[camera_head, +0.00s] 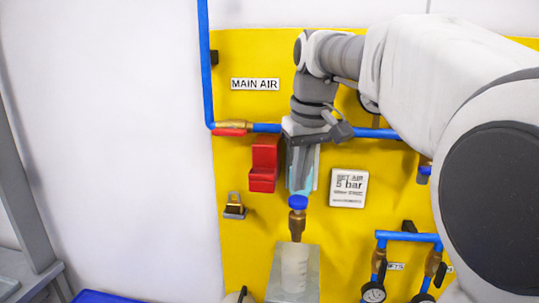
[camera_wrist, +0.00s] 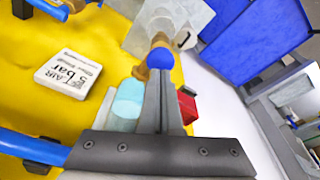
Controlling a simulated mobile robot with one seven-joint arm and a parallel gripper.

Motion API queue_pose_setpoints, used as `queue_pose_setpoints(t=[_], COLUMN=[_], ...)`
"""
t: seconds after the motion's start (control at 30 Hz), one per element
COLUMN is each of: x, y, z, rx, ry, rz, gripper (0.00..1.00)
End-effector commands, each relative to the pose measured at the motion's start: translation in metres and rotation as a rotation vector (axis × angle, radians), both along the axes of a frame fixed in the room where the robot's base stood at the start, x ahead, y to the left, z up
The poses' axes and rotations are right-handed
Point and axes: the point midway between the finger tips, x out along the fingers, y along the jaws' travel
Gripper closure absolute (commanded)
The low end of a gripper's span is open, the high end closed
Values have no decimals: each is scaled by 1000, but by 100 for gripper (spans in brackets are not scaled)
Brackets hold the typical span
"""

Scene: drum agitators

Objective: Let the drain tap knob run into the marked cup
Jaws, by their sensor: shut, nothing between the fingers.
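The blue drain tap knob (camera_head: 298,202) sits on top of a brass fitting (camera_head: 297,226) on the yellow panel. A translucent pale cup (camera_head: 294,268) stands on a grey bracket (camera_head: 273,285) below the fitting; any mark on it is too small to tell. My gripper (camera_head: 302,186) points down just above the knob, shut and empty.
A red block (camera_head: 264,163) and a white "5 bar" sign (camera_head: 348,188) flank my gripper. Gauges (camera_head: 373,292) stand at lower right. A blue bin (camera_wrist: 258,35) shows in the wrist view.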

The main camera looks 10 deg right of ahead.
Motion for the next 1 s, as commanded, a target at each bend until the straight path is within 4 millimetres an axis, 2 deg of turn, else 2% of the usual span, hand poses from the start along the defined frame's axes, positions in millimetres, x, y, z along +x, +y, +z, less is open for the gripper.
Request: queue_pose_setpoints(t=[0.57, 1.0], x=[0, 0], y=[0, 0], z=[-1, -18], rx=[0, 0], ry=[0, 0], rz=[0, 0], gripper=[100, 100])
